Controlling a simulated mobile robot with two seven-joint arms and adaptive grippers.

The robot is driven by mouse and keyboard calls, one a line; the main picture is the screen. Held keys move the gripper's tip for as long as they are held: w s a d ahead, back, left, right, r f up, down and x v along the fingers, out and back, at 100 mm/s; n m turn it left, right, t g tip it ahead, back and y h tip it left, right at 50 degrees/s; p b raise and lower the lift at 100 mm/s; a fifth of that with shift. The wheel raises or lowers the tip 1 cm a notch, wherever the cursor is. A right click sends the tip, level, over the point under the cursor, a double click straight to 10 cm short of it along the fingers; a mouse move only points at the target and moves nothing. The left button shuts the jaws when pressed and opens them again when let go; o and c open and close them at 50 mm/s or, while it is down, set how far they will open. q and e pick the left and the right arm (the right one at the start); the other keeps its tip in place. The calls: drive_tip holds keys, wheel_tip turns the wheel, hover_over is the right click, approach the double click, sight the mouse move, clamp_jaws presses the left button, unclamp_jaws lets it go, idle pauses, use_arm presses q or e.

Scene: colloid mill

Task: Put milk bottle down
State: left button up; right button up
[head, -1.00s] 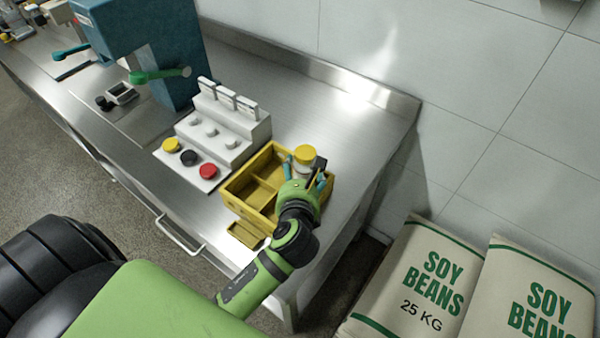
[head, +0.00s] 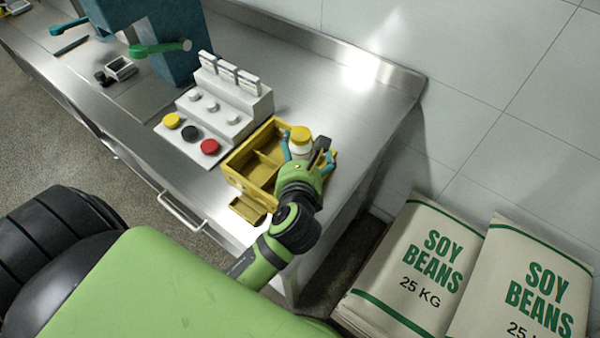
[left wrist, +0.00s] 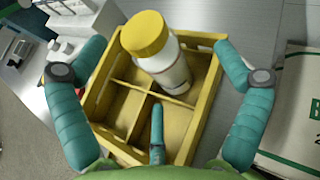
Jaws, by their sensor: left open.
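The milk bottle (head: 300,143) is white with a yellow cap. In the left wrist view the milk bottle (left wrist: 163,62) stands, slightly tilted in the picture, in a far right compartment of the yellow crate (left wrist: 100,88). In the head view the yellow crate (head: 234,160) sits on the steel counter. My left gripper (head: 309,150) is over the crate's right side, in front of the bottle. In the left wrist view my left gripper (left wrist: 158,85) has its fingers spread wide, apart from the bottle. My right gripper is in neither view.
A white stepped stand (head: 235,100) with yellow, black and red caps is left of the crate. A blue machine (head: 140,40) with a green handle is farther left. Soy bean sacks (head: 410,270) lie at right. The counter (head: 325,95) behind the crate is clear.

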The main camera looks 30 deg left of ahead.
use_arm(q)
drive_tip(key=v, duration=0.9)
drive_tip(key=shift+b, duration=0.3)
drive_tip(key=shift+s, duration=0.15)
